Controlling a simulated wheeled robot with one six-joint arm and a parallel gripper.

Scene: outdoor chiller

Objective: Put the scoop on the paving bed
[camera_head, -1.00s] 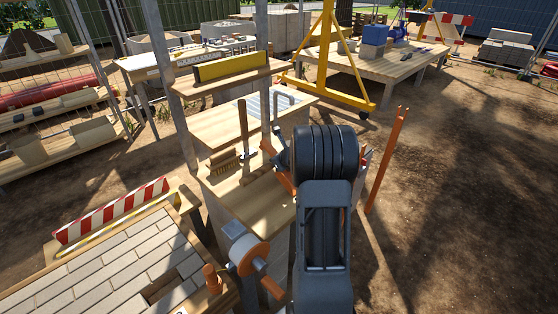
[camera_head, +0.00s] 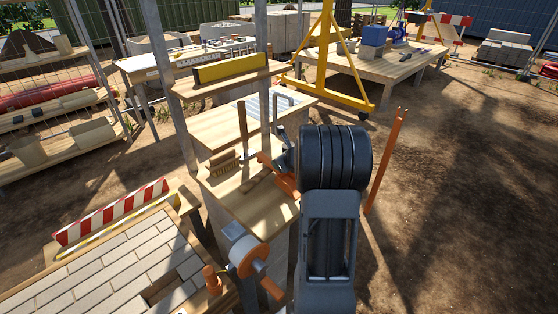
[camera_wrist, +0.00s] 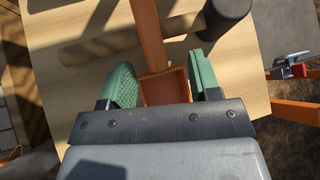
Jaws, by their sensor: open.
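The orange scoop (camera_wrist: 165,88) lies over the wooden bench top in the wrist view, its handle pointing away from my gripper. My gripper (camera_wrist: 160,64) is open, with one green pad on each side of the scoop; a gap shows at the right pad, and I cannot tell whether the left one touches. In the head view the scoop (camera_head: 285,182) shows as an orange piece by my gripper (camera_head: 284,160), partly hidden by my arm. The paving bed (camera_head: 196,243), with grey pavers in a wooden frame, is at the lower left.
A mallet (camera_wrist: 228,14) with a dark head lies on the bench beyond the scoop. An orange crank wheel (camera_head: 248,256) is between bench and bed. A red-white barrier board (camera_head: 112,211) borders the bed's far side.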

